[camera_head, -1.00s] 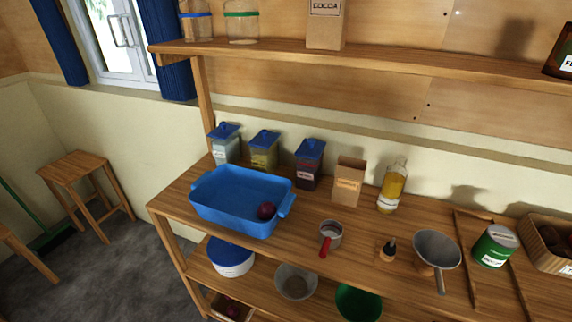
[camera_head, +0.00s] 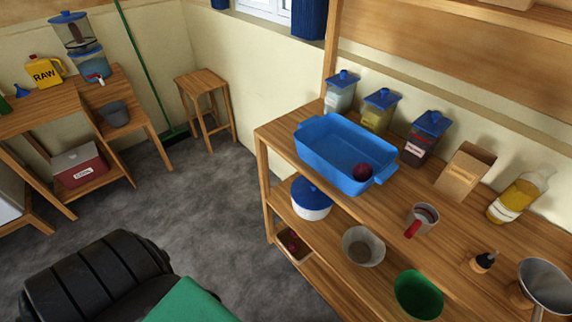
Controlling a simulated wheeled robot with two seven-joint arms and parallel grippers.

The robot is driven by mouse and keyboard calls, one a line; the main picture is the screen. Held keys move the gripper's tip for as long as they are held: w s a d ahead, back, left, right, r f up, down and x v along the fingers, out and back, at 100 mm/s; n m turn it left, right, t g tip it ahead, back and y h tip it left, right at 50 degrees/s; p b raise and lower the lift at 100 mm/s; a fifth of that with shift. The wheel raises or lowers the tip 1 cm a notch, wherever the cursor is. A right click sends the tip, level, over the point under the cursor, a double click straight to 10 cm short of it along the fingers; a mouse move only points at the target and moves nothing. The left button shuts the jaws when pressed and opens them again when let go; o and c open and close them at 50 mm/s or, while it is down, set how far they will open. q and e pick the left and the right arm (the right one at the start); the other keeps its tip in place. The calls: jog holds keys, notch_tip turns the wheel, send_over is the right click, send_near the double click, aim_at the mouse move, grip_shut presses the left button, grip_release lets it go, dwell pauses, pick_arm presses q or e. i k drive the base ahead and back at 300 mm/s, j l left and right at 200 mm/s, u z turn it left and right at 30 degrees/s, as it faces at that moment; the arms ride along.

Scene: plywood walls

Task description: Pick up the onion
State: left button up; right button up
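A round, dark red item (camera_head: 362,172), which looks like a red onion, lies inside the blue basin (camera_head: 328,160) near its right end. The basin stands on the wooden shelf unit's top (camera_head: 385,205). A small box (camera_head: 297,254) on the lowest shelf holds another reddish item (camera_head: 292,243), too small to identify. Neither of my grippers is in view.
Lidded containers (camera_head: 381,110) stand behind the basin, with a carton (camera_head: 466,170) and an oil bottle (camera_head: 520,195) to the right. A red-handled cup (camera_head: 422,219) is nearby. A large black ridged object (camera_head: 95,280) fills the bottom left. Floor between is clear.

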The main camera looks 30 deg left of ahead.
aim_at(293, 247)
jog(key=u, duration=0.95)
